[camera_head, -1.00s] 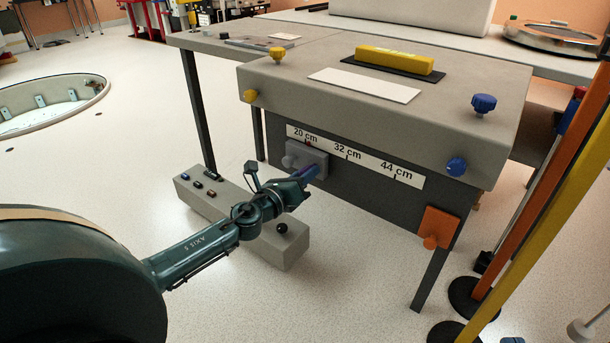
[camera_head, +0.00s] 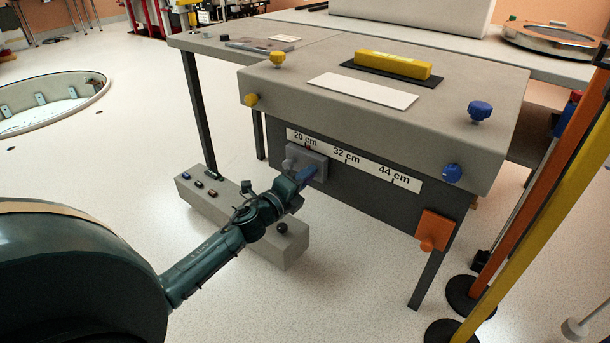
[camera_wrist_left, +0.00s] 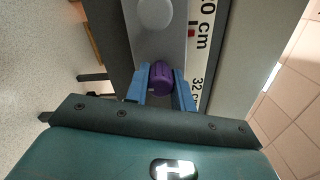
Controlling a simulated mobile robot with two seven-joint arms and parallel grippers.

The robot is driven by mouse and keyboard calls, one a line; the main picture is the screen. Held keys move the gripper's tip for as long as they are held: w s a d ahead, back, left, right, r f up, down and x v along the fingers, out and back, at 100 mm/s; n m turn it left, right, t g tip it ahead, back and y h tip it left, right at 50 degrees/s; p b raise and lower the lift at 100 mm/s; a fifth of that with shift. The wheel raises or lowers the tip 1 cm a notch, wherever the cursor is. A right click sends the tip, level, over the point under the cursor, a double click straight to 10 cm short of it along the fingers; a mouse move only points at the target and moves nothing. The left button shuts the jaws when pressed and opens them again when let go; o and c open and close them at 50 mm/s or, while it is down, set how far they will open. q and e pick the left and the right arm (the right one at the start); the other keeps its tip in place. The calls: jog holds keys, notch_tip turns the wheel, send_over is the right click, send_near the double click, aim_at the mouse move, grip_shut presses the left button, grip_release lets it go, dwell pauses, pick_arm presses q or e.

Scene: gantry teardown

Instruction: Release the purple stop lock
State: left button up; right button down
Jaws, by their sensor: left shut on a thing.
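The purple stop lock (camera_wrist_left: 161,78) is a ribbed purple knob on the grey stop block, seen in the left wrist view. My left gripper (camera_wrist_left: 160,88) has its blue fingers on both sides of the knob and is shut on it. In the head view my left gripper (camera_head: 306,176) reaches the grey stop block (camera_head: 318,160) from the lower left and hides the purple lock. The block sits near the 20 cm mark of the scale (camera_head: 347,158) on the bench front; its round grey knob shows in the left wrist view (camera_wrist_left: 155,13). My right gripper is not in view.
An orange latch (camera_head: 435,230) hangs at the lower right of the bench front. Yellow and blue knobs (camera_head: 480,111) sit on the bench corners. A low grey box (camera_head: 232,208) stands on the floor under my left arm. Orange and yellow posts (camera_head: 540,200) stand at right.

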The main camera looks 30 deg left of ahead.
pick_arm(q)
jog(key=shift+n, duration=0.3)
jog(key=o, duration=1)
jog(key=s, duration=0.4)
jog(key=s+p, duration=0.1)
jog(key=s, duration=0.3)
jog(key=s+a+p, duration=0.1)
jog(key=s, duration=0.4)
jog(key=shift+s, duration=0.1)
